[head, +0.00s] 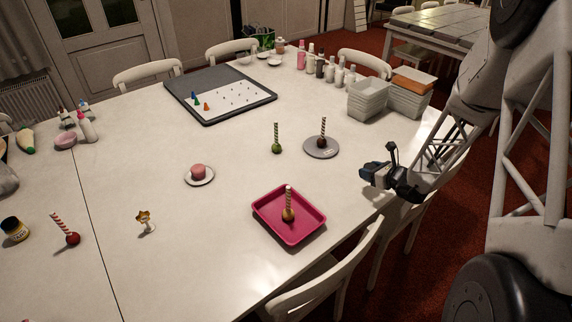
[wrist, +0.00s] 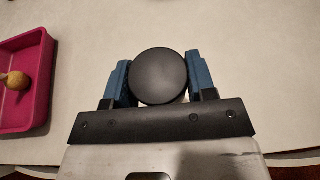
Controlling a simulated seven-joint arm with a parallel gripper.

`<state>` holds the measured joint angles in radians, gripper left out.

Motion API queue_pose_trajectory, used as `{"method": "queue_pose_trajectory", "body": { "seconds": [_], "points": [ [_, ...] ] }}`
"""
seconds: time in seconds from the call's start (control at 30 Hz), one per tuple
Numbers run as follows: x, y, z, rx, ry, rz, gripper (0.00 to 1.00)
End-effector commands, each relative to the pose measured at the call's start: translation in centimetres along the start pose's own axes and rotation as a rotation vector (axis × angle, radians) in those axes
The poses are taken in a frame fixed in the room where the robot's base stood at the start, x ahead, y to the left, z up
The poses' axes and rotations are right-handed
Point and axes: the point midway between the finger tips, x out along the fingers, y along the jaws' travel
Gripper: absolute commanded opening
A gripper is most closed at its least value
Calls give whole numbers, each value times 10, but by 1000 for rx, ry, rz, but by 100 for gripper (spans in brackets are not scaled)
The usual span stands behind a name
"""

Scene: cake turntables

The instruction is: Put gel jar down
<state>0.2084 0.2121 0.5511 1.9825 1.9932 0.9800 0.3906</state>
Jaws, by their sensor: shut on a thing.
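My gripper (head: 378,174) is at the right edge of the white table, low over or at the tabletop. In the wrist view its two blue fingers stand on either side of the gel jar (wrist: 159,76) and are shut on it. The jar shows as a round black lid, seen from above and upright. Its body is mostly hidden under the lid and between the fingers. In the head view the jar is hard to make out. I cannot tell whether its base touches the table.
A pink tray (head: 265,221) with a candy apple (head: 288,214) lies left of my gripper. A grey turntable disc (head: 331,152) with a dark apple (head: 322,142) stands behind-left. Stacked white tubs (head: 367,100) stand behind. A chair (head: 335,272) is at the near edge. Table between tray and gripper is bare.

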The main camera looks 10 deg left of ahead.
Motion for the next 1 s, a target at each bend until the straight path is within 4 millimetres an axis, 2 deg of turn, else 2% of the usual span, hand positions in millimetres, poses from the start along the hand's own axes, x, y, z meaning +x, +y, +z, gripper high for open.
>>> {"method": "queue_pose_trajectory", "body": {
  "seconds": [0.27, 0.47, 0.73, 1.0],
  "points": [
    [1, 1, 1, -1, 0, 2, 26],
    [13, 7, 6, -9, 0, 21, 26],
    [52, 31, 26, -34, -2, 86, 26],
    [104, 70, 51, -69, -3, 173, 26]
  ]
}}
